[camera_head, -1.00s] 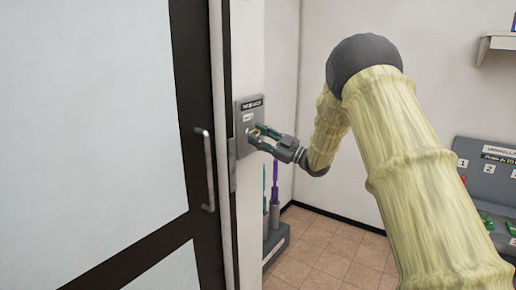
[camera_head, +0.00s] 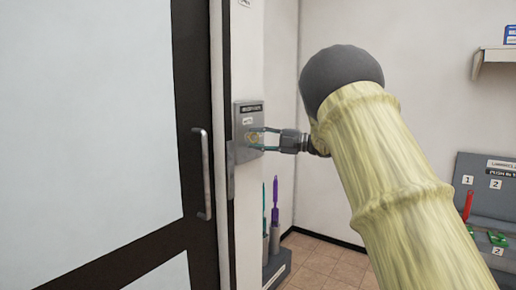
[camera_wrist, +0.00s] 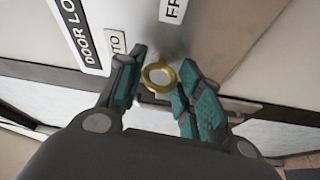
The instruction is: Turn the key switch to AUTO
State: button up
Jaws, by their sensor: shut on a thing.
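The key switch panel (camera_head: 249,108) is a grey plate on the narrow wall right of the door. It also shows in the wrist view (camera_wrist: 92,12), tilted, with labels partly reading "DOOR LO", "TO" and "FR". The brass key (camera_wrist: 147,75) with a round ring-like bow stands out from the panel. My gripper (camera_head: 257,138) is at the panel's face, nearly level, coming from the right. In the wrist view my gripper (camera_wrist: 162,62) has its green-padded fingers on either side of the key, shut on it. The key's shaft and the switch's exact angle are hidden.
A dark-framed door with a vertical handle (camera_head: 205,173) stands close left of the panel. An umbrella stand (camera_head: 276,262) is on the floor below. A grey board (camera_head: 487,205) with numbered labels is at the right. A shelf (camera_head: 495,62) hangs above it.

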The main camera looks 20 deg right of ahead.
jog(key=shift+f+n+h+b, duration=0.1)
jog(key=shift+n+h+b, duration=0.2)
jog(key=shift+n+b, duration=0.25)
jog(key=shift+n, duration=0.25)
jog(key=o, duration=1)
jog(key=v, duration=1.2)
jog(key=shift+w+d+r, duration=0.1)
jog(key=shift+d+r, duration=0.05)
jog(key=shift+r, duration=0.05)
